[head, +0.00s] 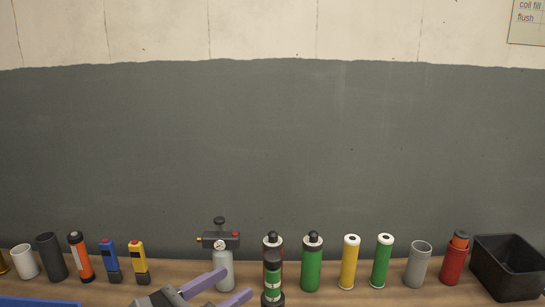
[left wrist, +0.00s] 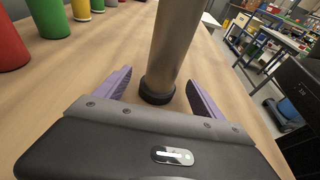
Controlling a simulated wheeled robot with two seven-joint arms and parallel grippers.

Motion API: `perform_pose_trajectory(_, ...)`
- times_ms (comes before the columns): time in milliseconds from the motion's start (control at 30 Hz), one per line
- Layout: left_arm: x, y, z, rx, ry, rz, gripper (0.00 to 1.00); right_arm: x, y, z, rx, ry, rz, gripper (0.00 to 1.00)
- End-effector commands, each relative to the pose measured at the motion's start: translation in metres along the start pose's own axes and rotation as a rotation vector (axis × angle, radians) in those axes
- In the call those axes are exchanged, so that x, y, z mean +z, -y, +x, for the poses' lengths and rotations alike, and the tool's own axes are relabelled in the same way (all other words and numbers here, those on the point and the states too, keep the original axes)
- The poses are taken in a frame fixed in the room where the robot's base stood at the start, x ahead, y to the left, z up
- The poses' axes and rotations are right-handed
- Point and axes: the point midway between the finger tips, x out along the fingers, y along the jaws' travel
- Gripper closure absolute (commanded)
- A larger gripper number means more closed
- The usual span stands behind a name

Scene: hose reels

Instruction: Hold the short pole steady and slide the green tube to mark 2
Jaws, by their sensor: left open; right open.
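No numbered mark is readable. A green tube (head: 382,262) with white ends stands upright in the back row. In the left wrist view a grey-brown pole (left wrist: 174,45) with a black foot (left wrist: 157,90) stands between the spread purple fingers of my left gripper (left wrist: 160,82). Contact cannot be told.
A green cylinder (head: 312,265) and a yellow tube (head: 349,262) stand to the right. A black bin (head: 507,268) sits at far right. A blue edge (head: 40,303) shows at lower left.

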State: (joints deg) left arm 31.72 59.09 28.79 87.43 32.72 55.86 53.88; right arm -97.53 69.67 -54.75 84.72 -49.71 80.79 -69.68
Motion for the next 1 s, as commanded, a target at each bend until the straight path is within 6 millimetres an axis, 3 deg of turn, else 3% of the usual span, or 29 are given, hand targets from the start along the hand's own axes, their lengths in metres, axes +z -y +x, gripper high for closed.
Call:
perform_pose_trajectory(300,-0.001,-0.001,-0.064,0.005,-0.003,0.0,0.21,0.0,0.0,0.0,0.0,0.0,0.0,0.43)
perform_pose_trajectory(500,-0.001,-0.001,-0.095,0.003,-0.002,0.0,0.21,0.0,0.0,0.0,0.0,0.0,0.0,0.43)
perform_pose_trajectory(667,-0.001,0.0,-0.104,0.001,-0.001,-0.001,0.21,0.0,0.0,0.0,0.0,0.0,0.0,0.43)
perform_pose_trajectory(1000,0.0,0.0,-0.104,0.001,-0.001,-0.001,0.21,0.0,0.0,0.0,0.0,0.0,0.0,0.43)
